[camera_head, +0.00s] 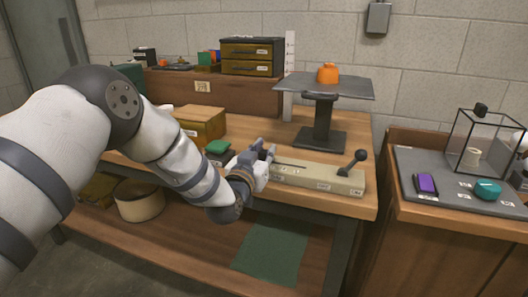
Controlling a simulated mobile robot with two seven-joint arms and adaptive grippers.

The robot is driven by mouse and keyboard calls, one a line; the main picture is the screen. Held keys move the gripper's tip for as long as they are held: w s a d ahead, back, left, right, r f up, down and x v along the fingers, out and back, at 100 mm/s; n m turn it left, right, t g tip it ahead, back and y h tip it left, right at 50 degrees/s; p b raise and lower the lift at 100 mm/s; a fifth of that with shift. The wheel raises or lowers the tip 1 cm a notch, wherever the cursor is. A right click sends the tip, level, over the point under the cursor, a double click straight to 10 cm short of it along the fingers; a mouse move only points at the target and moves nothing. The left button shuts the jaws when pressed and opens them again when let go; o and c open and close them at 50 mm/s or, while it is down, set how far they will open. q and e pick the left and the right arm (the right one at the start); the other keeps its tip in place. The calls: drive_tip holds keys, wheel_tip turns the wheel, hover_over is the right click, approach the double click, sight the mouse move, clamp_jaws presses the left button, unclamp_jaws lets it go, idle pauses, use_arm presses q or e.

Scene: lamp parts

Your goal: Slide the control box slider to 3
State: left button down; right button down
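The control box (318,178) is a long, low beige box on the wooden workbench. A dark slot runs along its top, and small labels, too small to read, are on its front. A dark lever with a round knob (360,156) stands tilted at its right end. My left gripper (265,150) is at the left end of the box, by the slot. Its two dark fingertips show a small gap. I cannot tell whether they touch or hold anything. The slider handle is not clearly visible and may be hidden by the gripper. My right gripper is not in view.
A green-topped block (218,147) and a wooden box (199,122) are left of the gripper. A dark stand (322,122) with an orange object (328,73) rises behind the control box. A side cabinet at right holds a glass case (484,140).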

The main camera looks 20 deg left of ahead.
sight(300, 167)
use_arm(q)
drive_tip(key=d, duration=0.9)
drive_tip(key=shift+s+d, duration=0.2)
drive_tip(key=c, duration=1.4)
unclamp_jaws()
drive_tip(key=shift+d, duration=0.15)
drive_tip(key=shift+c, duration=0.2)
drive_tip(key=s, duration=1.2)
drive_tip(key=shift+a, duration=0.3)
